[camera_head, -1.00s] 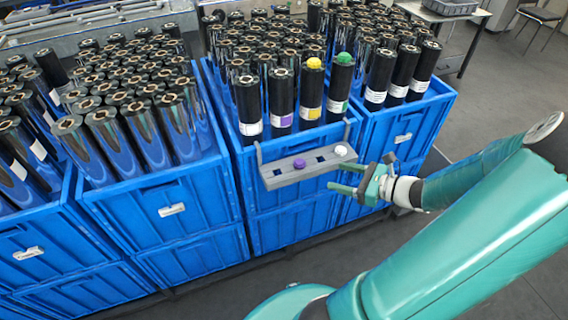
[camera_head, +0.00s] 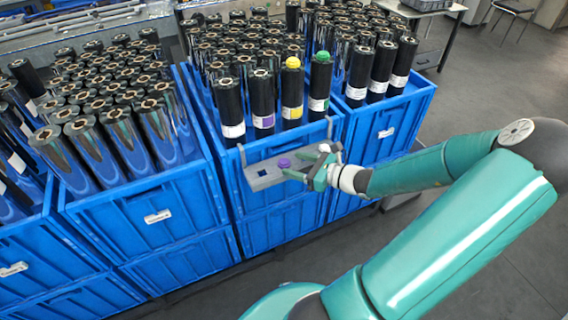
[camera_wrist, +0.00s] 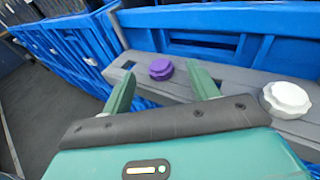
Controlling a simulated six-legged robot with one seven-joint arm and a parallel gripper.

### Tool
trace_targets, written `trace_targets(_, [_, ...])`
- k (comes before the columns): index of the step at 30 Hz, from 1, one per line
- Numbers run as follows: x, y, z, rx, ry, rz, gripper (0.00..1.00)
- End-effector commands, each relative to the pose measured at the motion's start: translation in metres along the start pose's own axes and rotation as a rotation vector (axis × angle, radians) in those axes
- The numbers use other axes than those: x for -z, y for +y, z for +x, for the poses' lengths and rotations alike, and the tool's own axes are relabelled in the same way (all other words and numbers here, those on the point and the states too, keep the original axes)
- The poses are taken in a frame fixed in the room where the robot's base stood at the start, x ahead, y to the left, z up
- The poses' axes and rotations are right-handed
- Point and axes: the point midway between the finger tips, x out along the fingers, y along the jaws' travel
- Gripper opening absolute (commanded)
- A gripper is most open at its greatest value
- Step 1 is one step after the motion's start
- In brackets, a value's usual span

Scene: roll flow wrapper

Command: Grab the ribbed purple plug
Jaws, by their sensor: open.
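The ribbed purple plug (camera_head: 284,162) sits on a grey holder (camera_head: 262,184) hooked on the front of a blue crate. In the wrist view the purple plug (camera_wrist: 161,69) lies beyond my fingertips and in line with the gap between them. My gripper (camera_head: 296,172) is at the holder's right part, its fingers apart and pointing left towards the plug. In the wrist view my gripper (camera_wrist: 160,82) is open and empty.
Blue crates (camera_head: 180,200) full of upright black rolls stand behind and left of the holder. One roll has a yellow plug (camera_head: 292,62) on top, another a green plug (camera_head: 322,56). An empty square hole (camera_wrist: 128,65) shows left of the purple plug.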

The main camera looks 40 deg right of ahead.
Motion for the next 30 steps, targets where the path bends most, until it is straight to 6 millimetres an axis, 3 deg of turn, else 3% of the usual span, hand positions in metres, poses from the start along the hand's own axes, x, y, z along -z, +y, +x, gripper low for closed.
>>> trace_targets(6, [0.001,0.001,0.029,-0.002,-0.002,0.001,0.6])
trace_targets(14, [0.001,0.001,0.032,0.0,0.0,0.0,0.6])
trace_targets(21, [0.001,0.001,0.032,-0.001,0.0,0.0,0.13])
trace_targets(30, [0.001,0.001,0.031,-0.001,0.0,0.0,0.12])
